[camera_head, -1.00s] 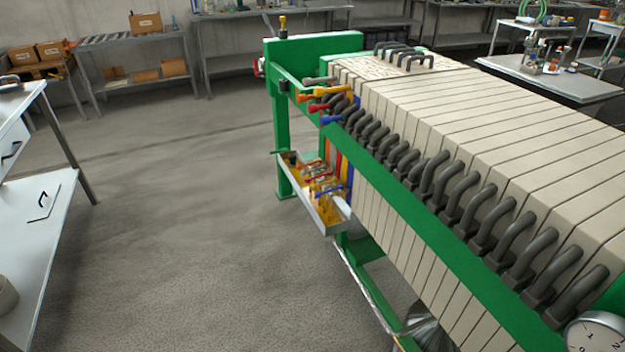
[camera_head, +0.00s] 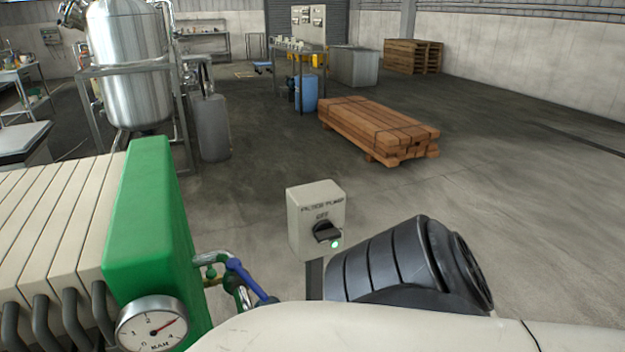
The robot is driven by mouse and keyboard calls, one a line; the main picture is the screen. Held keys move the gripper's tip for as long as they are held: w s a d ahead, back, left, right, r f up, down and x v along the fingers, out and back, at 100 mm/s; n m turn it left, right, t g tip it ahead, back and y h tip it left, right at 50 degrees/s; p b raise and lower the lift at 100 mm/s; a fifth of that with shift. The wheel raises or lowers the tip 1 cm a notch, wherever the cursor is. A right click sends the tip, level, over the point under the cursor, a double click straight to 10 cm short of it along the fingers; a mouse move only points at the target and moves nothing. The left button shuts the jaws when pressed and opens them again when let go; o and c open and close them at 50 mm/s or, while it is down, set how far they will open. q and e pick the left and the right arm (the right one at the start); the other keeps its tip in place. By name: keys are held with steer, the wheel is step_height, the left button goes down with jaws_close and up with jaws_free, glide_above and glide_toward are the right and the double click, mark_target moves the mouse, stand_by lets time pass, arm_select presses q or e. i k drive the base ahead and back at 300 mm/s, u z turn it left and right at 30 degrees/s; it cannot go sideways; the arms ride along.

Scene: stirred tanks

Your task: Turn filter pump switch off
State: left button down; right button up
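The filter pump switch (camera_head: 326,232) is a black rotary knob on the front of a small light-grey box (camera_head: 303,222), which stands on a dark post. The lettering above the knob is small; its last word reads PUMP, and OFF is printed just over the knob. A small green light at the box's lower right is lit. The knob's exact pointing direction is hard to tell. Neither of my grippers shows in the head view. A white, rounded arm part of mine crosses the bottom of the picture, below the box.
The filter press's green end frame (camera_head: 150,225) and pressure gauge (camera_head: 152,324) stand left of the box, with blue and green piping (camera_head: 243,275) between. Beyond lie open floor, a timber stack (camera_head: 375,125) and a steel tank (camera_head: 128,65).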

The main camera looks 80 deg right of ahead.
mark_target(324, 230)
steer(key=u, duration=5.7)
steer(key=i, duration=0.1)
steer(key=u, duration=4)
steer(key=i, duration=0.25)
steer(key=u, duration=1.65)
steer(key=k, duration=0.7)
steer(key=z, duration=1.2)
